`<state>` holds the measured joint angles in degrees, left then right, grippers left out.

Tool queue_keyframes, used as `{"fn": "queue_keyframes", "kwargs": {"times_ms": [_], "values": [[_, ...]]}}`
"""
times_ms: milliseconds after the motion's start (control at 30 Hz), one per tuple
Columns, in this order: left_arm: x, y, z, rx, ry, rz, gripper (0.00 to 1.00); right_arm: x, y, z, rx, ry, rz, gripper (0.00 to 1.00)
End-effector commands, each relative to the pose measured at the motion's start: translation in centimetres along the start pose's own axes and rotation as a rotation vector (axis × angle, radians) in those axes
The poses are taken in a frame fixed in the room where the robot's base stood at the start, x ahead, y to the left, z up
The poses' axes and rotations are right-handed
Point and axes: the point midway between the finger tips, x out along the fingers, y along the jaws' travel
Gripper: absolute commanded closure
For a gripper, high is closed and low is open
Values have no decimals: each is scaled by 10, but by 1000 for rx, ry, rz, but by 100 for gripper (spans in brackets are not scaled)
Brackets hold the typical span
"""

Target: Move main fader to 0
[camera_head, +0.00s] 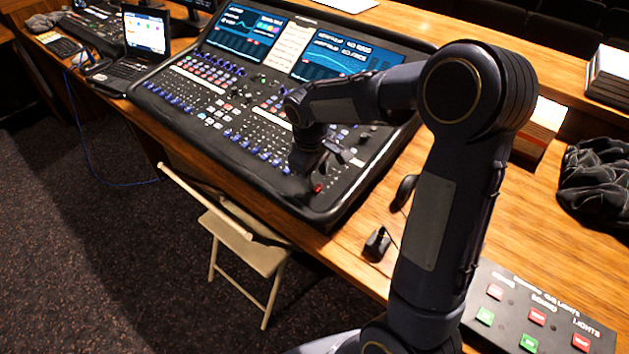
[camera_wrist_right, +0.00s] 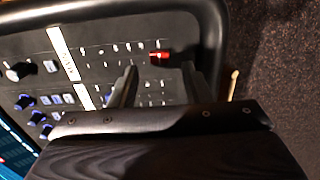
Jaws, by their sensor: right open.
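The mixing desk (camera_head: 255,180) stands on the wooden counter. A red fader cap, which looks like the main fader (camera_head: 318,188), is at the desk's near right corner. The right wrist view shows it as a red block (camera_wrist_right: 159,57) at the end of its slot nearest the desk's edge. My right gripper (camera_head: 325,165) is low over the desk beside the red cap. In the right wrist view its two fingers (camera_wrist_right: 160,82) are apart, with the cap beyond their tips and nothing held. Whether a finger touches the cap cannot be told. My left gripper is not in view.
Rows of other faders and knobs (camera_head: 210,85) lie left of the gripper. The desk has a raised dark rim (camera_wrist_right: 213,45). A black mouse (camera_head: 405,189) and a button panel (camera_head: 535,315) are on the counter to the right. A folding chair (camera_head: 245,245) stands in front.

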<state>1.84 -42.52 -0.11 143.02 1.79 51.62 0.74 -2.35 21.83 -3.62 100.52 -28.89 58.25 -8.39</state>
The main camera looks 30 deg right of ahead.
Motion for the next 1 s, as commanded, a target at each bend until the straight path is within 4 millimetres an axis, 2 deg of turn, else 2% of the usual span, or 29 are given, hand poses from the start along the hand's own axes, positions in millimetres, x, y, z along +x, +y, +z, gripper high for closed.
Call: {"fn": "queue_keyframes", "kwargs": {"times_ms": [100, 200, 533, 867, 1000], "values": [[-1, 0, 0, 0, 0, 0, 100, 16, 0, 0, 1, -3, -2, 56], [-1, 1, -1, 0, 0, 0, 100, 23, 0, 1, 1, -2, -2, 56], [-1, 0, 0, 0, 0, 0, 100, 27, 0, 0, 2, 1, -1, 58], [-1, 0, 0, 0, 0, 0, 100, 27, 0, 0, 2, 1, -1, 100], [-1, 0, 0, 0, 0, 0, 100, 26, 0, 0, 2, 1, -1, 100]]}}
